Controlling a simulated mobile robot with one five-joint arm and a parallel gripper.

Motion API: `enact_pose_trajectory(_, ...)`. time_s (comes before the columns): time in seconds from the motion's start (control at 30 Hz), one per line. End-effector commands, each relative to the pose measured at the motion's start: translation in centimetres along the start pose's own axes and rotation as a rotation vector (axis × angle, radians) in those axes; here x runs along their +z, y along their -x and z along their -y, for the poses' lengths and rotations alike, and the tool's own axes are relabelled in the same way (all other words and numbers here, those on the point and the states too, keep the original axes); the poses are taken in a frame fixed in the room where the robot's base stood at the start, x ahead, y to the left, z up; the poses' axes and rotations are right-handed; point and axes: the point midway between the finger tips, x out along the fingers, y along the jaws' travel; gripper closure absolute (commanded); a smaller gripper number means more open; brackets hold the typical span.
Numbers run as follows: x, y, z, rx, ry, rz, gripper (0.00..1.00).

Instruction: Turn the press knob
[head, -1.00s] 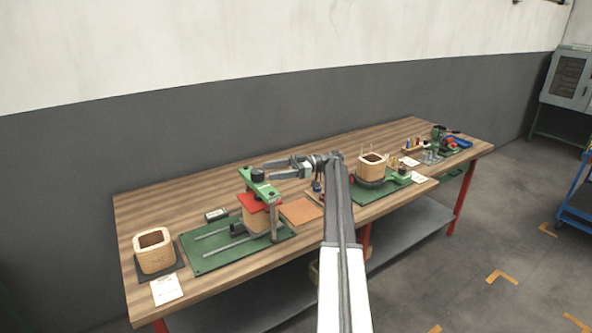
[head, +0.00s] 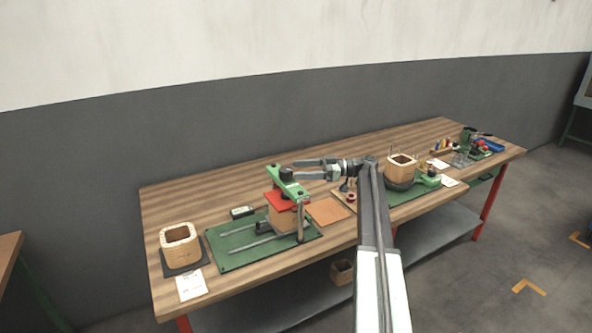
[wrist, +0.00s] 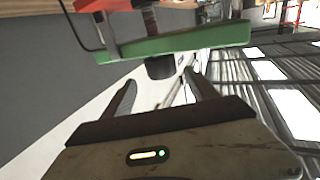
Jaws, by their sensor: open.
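The press (head: 284,211) stands on a green base plate (head: 234,252), with a green top beam and a red plate over a wooden coil block. Its black knob (head: 286,171) sits on top of the beam. My gripper (head: 296,170) is open and level, coming from the right, with its fingertips close to the knob's right side. In the wrist view the picture is tipped over. The knob (wrist: 160,68) shows under the green beam (wrist: 185,40), just beyond and between the two open fingers (wrist: 160,84). I cannot tell whether either finger touches it.
A wooden coil former (head: 180,247) stands at the left end of the table, by a white card (head: 191,285). A small dark meter (head: 242,212) lies behind the press. Another former (head: 402,166) stands to the right, past my arm. The table's back left is clear.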

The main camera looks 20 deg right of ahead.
Motion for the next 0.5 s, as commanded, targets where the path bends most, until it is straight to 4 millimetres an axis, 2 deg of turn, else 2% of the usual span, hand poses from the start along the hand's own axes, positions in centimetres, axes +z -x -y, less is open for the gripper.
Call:
enact_pose_trajectory(0.03,-0.1,-1.0,1.9,0.076,0.000,0.000,0.32)
enact_pose_trajectory(0.17,-0.2,-2.0,3.3,0.303,0.000,0.000,0.32)
enact_pose_trajectory(0.3,-0.2,-1.6,4.5,0.516,0.000,0.000,0.32)
enact_pose_trajectory(0.5,-0.3,-0.3,5.6,0.711,0.000,0.000,0.32)
